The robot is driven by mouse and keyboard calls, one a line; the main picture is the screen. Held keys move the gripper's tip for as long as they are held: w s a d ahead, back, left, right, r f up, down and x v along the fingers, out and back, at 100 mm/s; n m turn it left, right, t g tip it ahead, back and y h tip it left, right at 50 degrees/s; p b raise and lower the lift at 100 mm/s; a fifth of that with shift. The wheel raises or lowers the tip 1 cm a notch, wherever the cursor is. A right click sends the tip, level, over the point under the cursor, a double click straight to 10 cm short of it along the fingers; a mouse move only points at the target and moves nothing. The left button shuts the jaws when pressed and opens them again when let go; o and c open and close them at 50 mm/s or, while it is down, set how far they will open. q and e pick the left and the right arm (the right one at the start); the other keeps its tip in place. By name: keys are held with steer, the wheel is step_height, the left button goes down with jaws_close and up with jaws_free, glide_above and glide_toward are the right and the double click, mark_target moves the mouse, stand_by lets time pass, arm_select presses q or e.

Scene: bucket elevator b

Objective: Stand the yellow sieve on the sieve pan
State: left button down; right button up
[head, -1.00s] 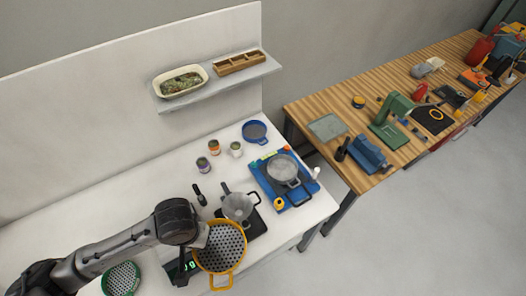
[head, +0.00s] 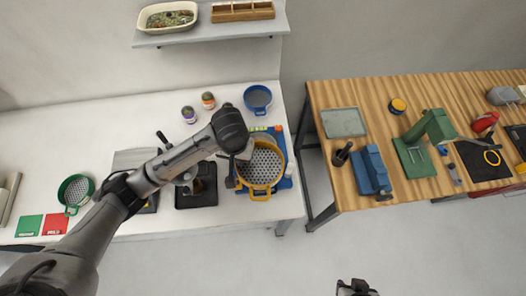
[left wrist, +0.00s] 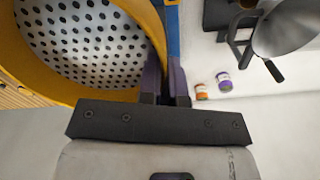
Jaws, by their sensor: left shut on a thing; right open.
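The yellow sieve (head: 262,166), with a perforated grey bottom, is over the blue mat (head: 289,160) at the right end of the white counter. My left gripper (head: 240,158) is shut on its rim. In the left wrist view the fingers (left wrist: 166,88) grip the rim of the sieve (left wrist: 85,45). My right gripper (head: 357,288) is open and empty at the bottom edge of the head view, away from the counter.
A blue sieve (head: 257,97) stands behind the mat, with two small jars (head: 208,100) to its left. A dark stand (head: 198,192) and funnel (left wrist: 288,30) are left of the sieve. A green sieve (head: 75,188) lies far left. A wooden bench (head: 330,92) is right, across a gap.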

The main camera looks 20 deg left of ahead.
arm_select(q)
steer(key=shift+n, duration=0.5)
steer(key=w+a+f+b, duration=0.1)
steer(key=w+f, duration=0.3)
steer(key=w+a+f+b, duration=0.1)
steer(key=w+a+f, duration=0.1)
steer(key=w, duration=0.3)
steer(key=w+a+f+b, duration=0.1)
steer(key=w+a+f, duration=0.1)
steer(key=w+f, duration=0.2)
steer(key=shift+w+a+f+b, duration=0.1)
steer(key=shift+w+f+b, duration=0.05)
steer(key=shift+f, duration=0.25)
steer(key=shift+w+a+f+b, duration=0.1)
steer(key=shift+f+b, duration=0.05)
steer(key=shift+f, duration=2.3)
arm_select(e)
steer(key=shift+f, duration=2.45)
arm_select(q)
steer(key=shift+f, duration=0.45)
arm_select(e)
steer(key=shift+a, duration=0.1)
arm_select(q)
steer(key=shift+f, duration=0.15)
steer(key=c, duration=1.3)
jaws_free()
step_height(320, 180, up, 13)
